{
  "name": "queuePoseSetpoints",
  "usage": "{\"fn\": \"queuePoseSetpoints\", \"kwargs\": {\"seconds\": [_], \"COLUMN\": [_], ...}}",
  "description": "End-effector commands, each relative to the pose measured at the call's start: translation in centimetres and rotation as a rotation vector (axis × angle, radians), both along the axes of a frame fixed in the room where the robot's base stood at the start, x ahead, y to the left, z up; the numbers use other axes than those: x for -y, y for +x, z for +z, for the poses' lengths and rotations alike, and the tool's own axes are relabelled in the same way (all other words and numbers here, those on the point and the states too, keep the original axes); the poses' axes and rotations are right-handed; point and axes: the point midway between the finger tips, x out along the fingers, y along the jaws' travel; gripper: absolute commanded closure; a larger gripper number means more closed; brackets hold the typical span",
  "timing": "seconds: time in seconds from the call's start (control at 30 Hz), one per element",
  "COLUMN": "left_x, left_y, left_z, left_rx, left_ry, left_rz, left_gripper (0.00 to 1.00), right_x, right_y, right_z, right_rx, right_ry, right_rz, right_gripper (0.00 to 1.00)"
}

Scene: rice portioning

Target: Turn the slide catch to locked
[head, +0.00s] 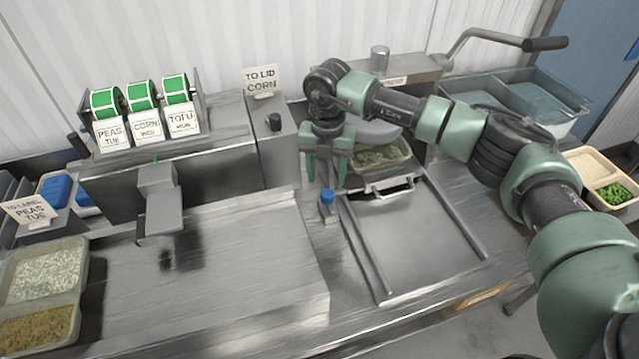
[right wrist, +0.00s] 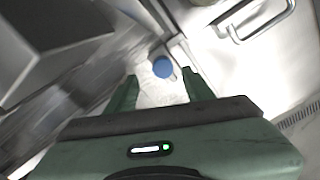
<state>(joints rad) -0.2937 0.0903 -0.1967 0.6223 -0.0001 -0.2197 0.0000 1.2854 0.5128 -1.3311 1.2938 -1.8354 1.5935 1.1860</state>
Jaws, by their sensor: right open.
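The slide catch shows as a small blue knob (head: 327,197) on a metal post at the left rail of the sliding tray (head: 420,235). In the right wrist view the blue knob (right wrist: 163,67) lies just past the fingertips, roughly in line with the gap between them. My right gripper (head: 326,172) points down with its green fingers apart, behind and above the knob in the head view. The fingers are also apart in the right wrist view (right wrist: 159,78), with nothing held between them. They do not appear to touch the knob. My left gripper is out of view.
A metal handle (head: 390,186) sits at the tray's back edge, in front of a filled food tray (head: 380,157). A control box with a black knob (head: 274,122) stands to the left.

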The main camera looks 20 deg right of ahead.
Motion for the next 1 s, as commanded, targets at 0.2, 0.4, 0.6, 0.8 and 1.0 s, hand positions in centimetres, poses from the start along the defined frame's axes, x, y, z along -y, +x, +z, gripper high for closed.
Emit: {"fn": "queuePoseSetpoints", "kwargs": {"seconds": [0.2,0.4,0.6,0.8,1.0], "left_x": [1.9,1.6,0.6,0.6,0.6], "left_y": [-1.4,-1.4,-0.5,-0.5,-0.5], "left_z": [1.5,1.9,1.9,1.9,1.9], "left_rx": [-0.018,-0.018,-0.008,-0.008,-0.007], "left_ry": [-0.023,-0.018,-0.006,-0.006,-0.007], "left_rz": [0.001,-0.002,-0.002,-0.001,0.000], "left_gripper": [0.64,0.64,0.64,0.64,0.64], "right_x": [0.0,0.0,0.0,0.0,0.0], "right_y": [-0.1,-0.1,0.0,0.0,0.0], "right_z": [-3.3,-5.1,-5.4,-5.4,-5.4], "right_rx": [-0.004,-0.001,0.000,0.000,0.000], "right_ry": [-0.001,0.000,-0.001,-0.001,-0.001], "right_rz": [-0.001,0.001,0.000,0.000,0.001], "right_gripper": [0.48,0.48,0.48,0.81,1.00]}}
